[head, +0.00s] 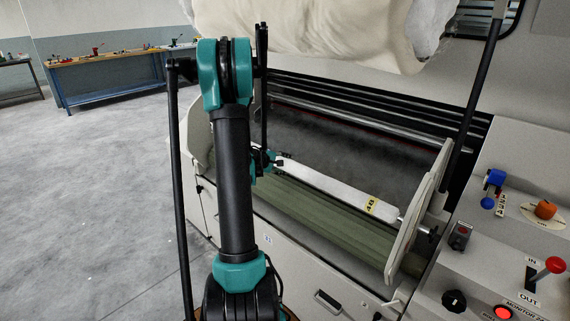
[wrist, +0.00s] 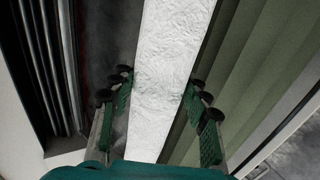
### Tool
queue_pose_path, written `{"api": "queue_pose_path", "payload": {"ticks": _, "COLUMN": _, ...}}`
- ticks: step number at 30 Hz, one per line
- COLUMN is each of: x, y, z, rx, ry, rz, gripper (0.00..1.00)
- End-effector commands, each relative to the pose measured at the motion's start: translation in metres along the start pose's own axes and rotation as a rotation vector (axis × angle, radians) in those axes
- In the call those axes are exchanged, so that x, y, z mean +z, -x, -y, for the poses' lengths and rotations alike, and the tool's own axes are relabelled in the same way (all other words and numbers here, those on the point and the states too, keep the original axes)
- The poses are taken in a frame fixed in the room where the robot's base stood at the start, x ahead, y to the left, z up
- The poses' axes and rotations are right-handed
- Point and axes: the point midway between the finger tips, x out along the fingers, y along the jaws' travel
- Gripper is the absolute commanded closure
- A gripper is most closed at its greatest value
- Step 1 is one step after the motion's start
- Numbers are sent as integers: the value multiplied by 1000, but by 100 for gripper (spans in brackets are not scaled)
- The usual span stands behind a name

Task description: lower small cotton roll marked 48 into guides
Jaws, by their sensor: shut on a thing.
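The small cotton roll (head: 325,184) is long and white, with a yellow label marked 48 (head: 371,206) near its right end. It lies lengthwise above the green fluted roller (head: 340,224) of the machine, between the pale right side guide (head: 420,210) and the left side guide (head: 199,132). My gripper (head: 262,163) is shut on the roll near its left part, which my arm partly hides. In the wrist view my gripper's fingers (wrist: 158,82) stand on both sides of the white roll (wrist: 172,45). I cannot tell whether the roll's ends rest in the guides.
A large cotton roll (head: 310,30) hangs above. A control panel with a red lever (head: 546,272), an orange knob (head: 545,210) and a black knob (head: 454,301) is at the right. A dark upright bar (head: 474,100) rises beside the right guide. Open floor (head: 90,190) lies left.

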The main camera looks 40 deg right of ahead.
Motion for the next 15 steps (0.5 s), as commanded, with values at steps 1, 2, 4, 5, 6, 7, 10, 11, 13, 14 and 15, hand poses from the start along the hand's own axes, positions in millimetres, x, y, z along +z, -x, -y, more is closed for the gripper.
{"api": "queue_pose_path", "payload": {"ticks": 1, "x": 0, "y": -1, "z": 2, "rx": 1, "ry": 1, "rz": 0, "gripper": 100}}
{"api": "queue_pose_path", "payload": {"ticks": 2, "x": 0, "y": -2, "z": 3, "rx": 1, "ry": 1, "rz": 0, "gripper": 100}}
{"api": "queue_pose_path", "payload": {"ticks": 4, "x": 0, "y": -4, "z": 6, "rx": 1, "ry": 1, "rz": 0, "gripper": 100}}
{"api": "queue_pose_path", "payload": {"ticks": 5, "x": 0, "y": -4, "z": 7, "rx": 1, "ry": 1, "rz": 0, "gripper": 100}}
{"api": "queue_pose_path", "payload": {"ticks": 6, "x": 0, "y": -5, "z": 8, "rx": 1, "ry": 1, "rz": 0, "gripper": 100}}
{"api": "queue_pose_path", "payload": {"ticks": 7, "x": 0, "y": -6, "z": 10, "rx": 1, "ry": 1, "rz": 0, "gripper": 100}}
{"api": "queue_pose_path", "payload": {"ticks": 10, "x": 0, "y": -8, "z": 14, "rx": 1, "ry": 1, "rz": 0, "gripper": 100}}
{"api": "queue_pose_path", "payload": {"ticks": 11, "x": 0, "y": -9, "z": 15, "rx": 1, "ry": 1, "rz": 0, "gripper": 100}}
{"api": "queue_pose_path", "payload": {"ticks": 13, "x": 0, "y": -11, "z": 18, "rx": 1, "ry": 1, "rz": 0, "gripper": 100}}
{"api": "queue_pose_path", "payload": {"ticks": 14, "x": 0, "y": -11, "z": 19, "rx": 1, "ry": 1, "rz": 0, "gripper": 100}}
{"api": "queue_pose_path", "payload": {"ticks": 15, "x": 0, "y": -12, "z": 20, "rx": 1, "ry": 1, "rz": 0, "gripper": 100}}
